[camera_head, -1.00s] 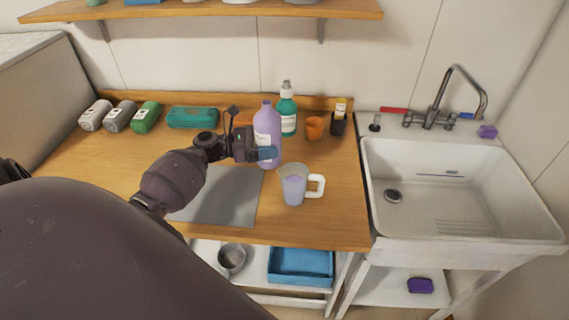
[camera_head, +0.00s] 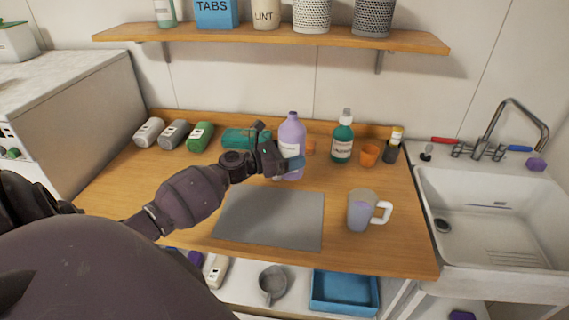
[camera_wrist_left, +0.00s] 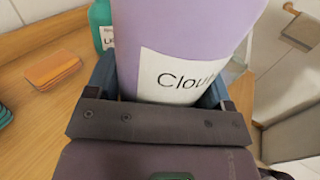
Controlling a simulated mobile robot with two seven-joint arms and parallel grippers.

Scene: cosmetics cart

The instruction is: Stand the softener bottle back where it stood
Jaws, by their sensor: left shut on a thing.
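The softener bottle (camera_head: 293,133) is lavender with a white label and looks upright above the back of the counter, behind the grey mat (camera_head: 270,218). My left gripper (camera_head: 291,166) is shut on it from the front, around its lower part. In the left wrist view the bottle (camera_wrist_left: 190,30) sits between both fingers (camera_wrist_left: 160,98), with "Clou" readable on its label. I cannot tell whether its base touches the counter. My right gripper is not in view.
A green bottle (camera_head: 343,142), orange cup (camera_head: 370,155) and dark holder (camera_head: 390,152) stand to the right. A handled jug (camera_head: 361,212) stands in front of them. A teal case (camera_head: 240,139) lies left, partly behind my gripper. The wall shelf (camera_head: 270,37) overhangs the back.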

